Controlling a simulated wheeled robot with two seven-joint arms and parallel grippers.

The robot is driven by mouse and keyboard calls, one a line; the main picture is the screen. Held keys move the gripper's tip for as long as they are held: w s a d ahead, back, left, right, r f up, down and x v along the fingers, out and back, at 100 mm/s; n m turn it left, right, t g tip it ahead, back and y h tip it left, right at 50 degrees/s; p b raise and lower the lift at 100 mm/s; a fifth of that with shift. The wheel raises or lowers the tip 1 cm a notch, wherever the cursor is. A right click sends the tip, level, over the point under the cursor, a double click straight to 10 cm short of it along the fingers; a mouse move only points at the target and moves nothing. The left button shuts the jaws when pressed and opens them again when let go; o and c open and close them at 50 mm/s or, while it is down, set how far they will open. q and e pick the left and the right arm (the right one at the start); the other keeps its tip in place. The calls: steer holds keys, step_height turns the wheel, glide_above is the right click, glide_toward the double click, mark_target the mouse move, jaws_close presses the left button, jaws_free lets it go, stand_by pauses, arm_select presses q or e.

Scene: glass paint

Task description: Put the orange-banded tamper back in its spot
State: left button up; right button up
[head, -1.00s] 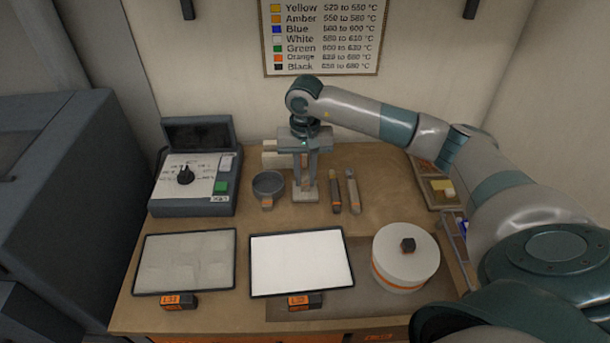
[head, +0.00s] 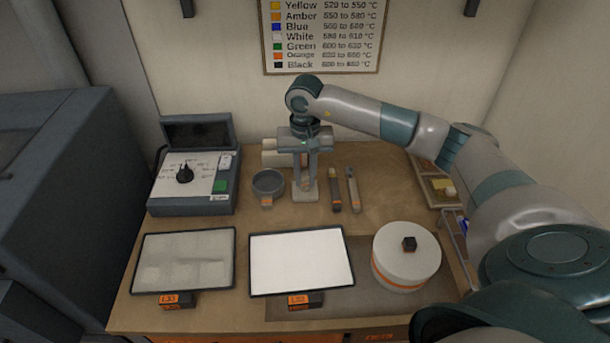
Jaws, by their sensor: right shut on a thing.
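My right gripper (head: 305,172) reaches down at the back middle of the table, its two fingers pointing downward. It is shut on the tamper (head: 306,184), of which a narrow strip with a dull orange tint shows between the fingers. A pale block-like foot (head: 305,196) shows just under the fingertips. I cannot tell whether it belongs to the tamper or is its stand, nor whether the tamper touches it. The fingers hide most of the tamper. My left gripper is not in view.
A grey round cup (head: 268,185) stands close left of the gripper, and two slim tools (head: 334,190) lie close right. A control box (head: 194,182) is further left. In front are a grey panel (head: 184,260), a white panel (head: 301,262) and a round drum (head: 406,260).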

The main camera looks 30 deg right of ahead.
steer(key=o, duration=1)
steer(key=shift+r, duration=0.4)
step_height(320, 180, up, 17)
steer(key=b, duration=0.4)
steer(key=shift+f, duration=0.2)
steer(key=shift+s+a+f, duration=0.1)
